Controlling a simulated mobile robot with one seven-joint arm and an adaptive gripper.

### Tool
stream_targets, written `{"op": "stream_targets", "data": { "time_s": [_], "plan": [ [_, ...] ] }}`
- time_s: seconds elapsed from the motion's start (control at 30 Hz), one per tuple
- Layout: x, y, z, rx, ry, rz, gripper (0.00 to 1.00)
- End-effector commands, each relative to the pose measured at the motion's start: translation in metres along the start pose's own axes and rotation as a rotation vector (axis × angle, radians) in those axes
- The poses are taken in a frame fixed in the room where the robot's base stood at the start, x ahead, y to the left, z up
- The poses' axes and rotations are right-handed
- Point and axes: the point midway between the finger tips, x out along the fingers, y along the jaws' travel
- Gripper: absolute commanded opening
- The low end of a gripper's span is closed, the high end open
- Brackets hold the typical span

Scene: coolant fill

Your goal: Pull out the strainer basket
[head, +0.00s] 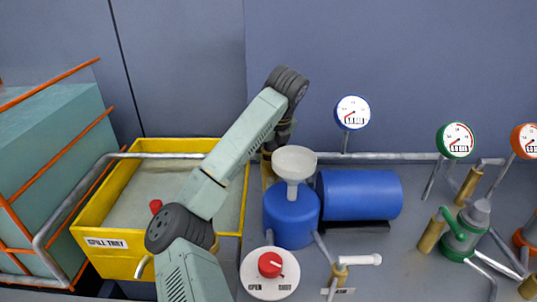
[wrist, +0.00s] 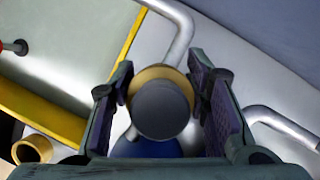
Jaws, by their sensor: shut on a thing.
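My gripper (wrist: 163,100) points down just behind and left of the white funnel in the head view. In the wrist view its two dark fingers are shut on a round piece with a dark grey top and a brass rim, which I take to be the strainer basket (wrist: 160,108). Some brass shows below the gripper in the head view (head: 267,172), partly hidden by the funnel. I cannot tell whether the piece is seated or raised. The underside of the held piece is hidden.
The white funnel (head: 294,162) stands in the blue tank (head: 290,220), close to my gripper. The yellow spill tray (head: 110,262) lies left. A pipe (head: 400,156) runs behind. An open brass ring (wrist: 32,149) shows lower left in the wrist view. Gauges and valves stand right.

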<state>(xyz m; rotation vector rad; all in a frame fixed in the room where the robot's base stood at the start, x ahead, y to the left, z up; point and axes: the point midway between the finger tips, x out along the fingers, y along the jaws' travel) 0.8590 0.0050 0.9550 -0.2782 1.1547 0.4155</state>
Motion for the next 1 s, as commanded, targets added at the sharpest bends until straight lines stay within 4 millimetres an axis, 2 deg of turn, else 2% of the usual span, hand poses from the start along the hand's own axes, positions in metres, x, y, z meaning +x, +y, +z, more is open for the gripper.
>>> {"op": "stream_targets", "data": {
  "time_s": [1.0],
  "plan": [
    [-0.048, 0.0, 0.02, 0.0, -0.002, 0.001, 0.25]
  ]
}}
